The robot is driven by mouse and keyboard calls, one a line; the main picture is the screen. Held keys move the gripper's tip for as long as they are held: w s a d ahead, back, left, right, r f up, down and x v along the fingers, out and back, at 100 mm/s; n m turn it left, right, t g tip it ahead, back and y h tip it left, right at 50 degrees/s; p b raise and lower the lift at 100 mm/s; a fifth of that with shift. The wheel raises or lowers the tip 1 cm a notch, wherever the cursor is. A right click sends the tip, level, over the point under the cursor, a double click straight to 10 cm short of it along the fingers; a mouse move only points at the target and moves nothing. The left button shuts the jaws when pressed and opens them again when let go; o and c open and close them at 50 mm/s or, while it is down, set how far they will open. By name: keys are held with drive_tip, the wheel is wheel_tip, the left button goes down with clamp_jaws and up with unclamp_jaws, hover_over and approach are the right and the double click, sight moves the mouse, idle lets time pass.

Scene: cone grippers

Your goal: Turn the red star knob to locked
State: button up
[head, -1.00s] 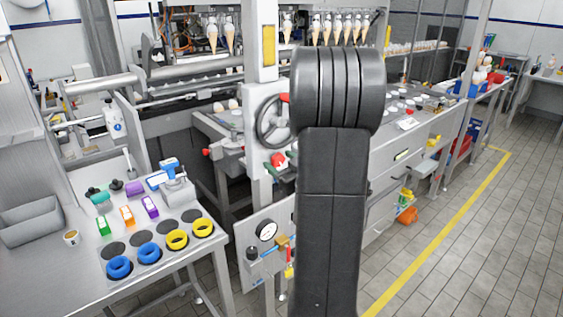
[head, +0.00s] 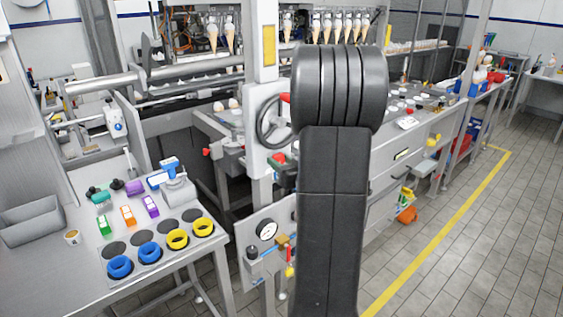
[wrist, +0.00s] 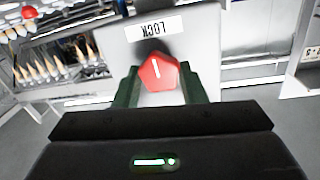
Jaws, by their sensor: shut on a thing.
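The red star knob (wrist: 160,72) sits on a pale panel in the wrist view. Its white pointer line is nearly upright in that view, leaning slightly left at the top, towards the LOCK label (wrist: 154,27), which reads upside down. My gripper (wrist: 160,84) is shut on the knob, with one dark green finger on either side of it. In the head view only a bit of the red knob (head: 278,159) shows beside the gripper, and my black arm hides most of the gripper.
A grey handwheel (head: 272,122) with a red grip is on the panel above the knob. A pressure gauge (head: 266,230) sits below. A workbench (head: 75,280) with blue and yellow rings is at left. The tiled floor at right is clear.

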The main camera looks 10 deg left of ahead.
drive_tip(key=shift+m, duration=0.3)
drive_tip(key=o, duration=1)
drive_tip(key=shift+d, duration=0.1)
drive_tip(key=b+v, duration=0.1)
drive_tip(key=v, duration=1.2)
drive_tip(key=shift+s+d+b, duration=0.2)
drive_tip(key=shift+s+b, duration=0.1)
drive_tip(key=shift+b, duration=0.1)
drive_tip(key=shift+w, duration=0.1)
drive_tip(key=p+x, duration=0.1)
drive_tip(key=x, duration=1.2)
drive_tip(key=shift+w+a+p, duration=0.2)
drive_tip(key=shift+a+p, duration=0.1)
drive_tip(key=shift+p, duration=0.1)
drive_tip(key=shift+d, duration=0.1)
